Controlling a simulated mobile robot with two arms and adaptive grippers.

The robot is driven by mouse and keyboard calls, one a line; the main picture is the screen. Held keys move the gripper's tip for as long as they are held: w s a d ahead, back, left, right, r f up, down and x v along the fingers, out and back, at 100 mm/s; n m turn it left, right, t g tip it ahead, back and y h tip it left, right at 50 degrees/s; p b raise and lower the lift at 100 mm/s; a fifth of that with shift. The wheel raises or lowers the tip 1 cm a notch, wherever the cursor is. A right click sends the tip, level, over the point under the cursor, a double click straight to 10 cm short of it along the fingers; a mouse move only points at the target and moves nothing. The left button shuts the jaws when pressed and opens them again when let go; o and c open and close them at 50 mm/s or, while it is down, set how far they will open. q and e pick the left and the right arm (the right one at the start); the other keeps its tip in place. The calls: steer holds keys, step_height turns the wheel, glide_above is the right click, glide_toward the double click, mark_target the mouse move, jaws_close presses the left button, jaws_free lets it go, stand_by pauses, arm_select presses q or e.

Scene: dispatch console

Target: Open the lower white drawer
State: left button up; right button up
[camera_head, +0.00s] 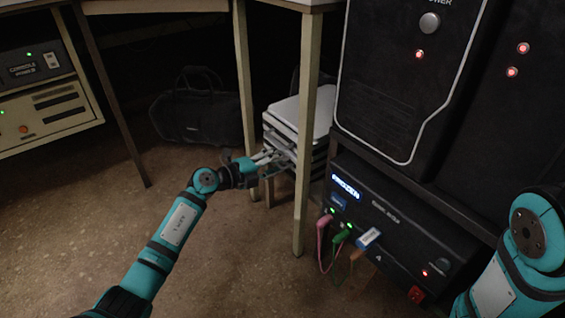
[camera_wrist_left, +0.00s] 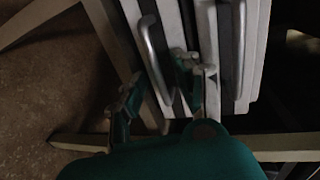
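The white drawer unit (camera_head: 300,112) stands under the desk, partly hidden behind a desk leg and my left gripper. In the left wrist view, its white fronts (camera_wrist_left: 205,30) carry two metal bar handles, a left one (camera_wrist_left: 151,55) and a right one (camera_wrist_left: 238,50). I cannot tell for certain which belongs to the lower drawer. My left gripper (camera_head: 268,158) is at the drawer fronts. In the left wrist view its fingers (camera_wrist_left: 157,75) are apart, with the left handle appearing between them; contact is unclear. No drawer visibly stands out. My right gripper is outside the view.
A pale desk leg (camera_head: 302,150) stands close to the right of my left gripper. A black equipment box (camera_head: 395,225) with cables sits at the right. A dark bag (camera_head: 197,108) lies behind. The floor (camera_head: 80,220) at left is clear.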

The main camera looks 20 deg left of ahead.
arm_select(q)
steer(key=shift+w+d, duration=0.1)
steer(key=shift+c, duration=0.4)
jaws_close()
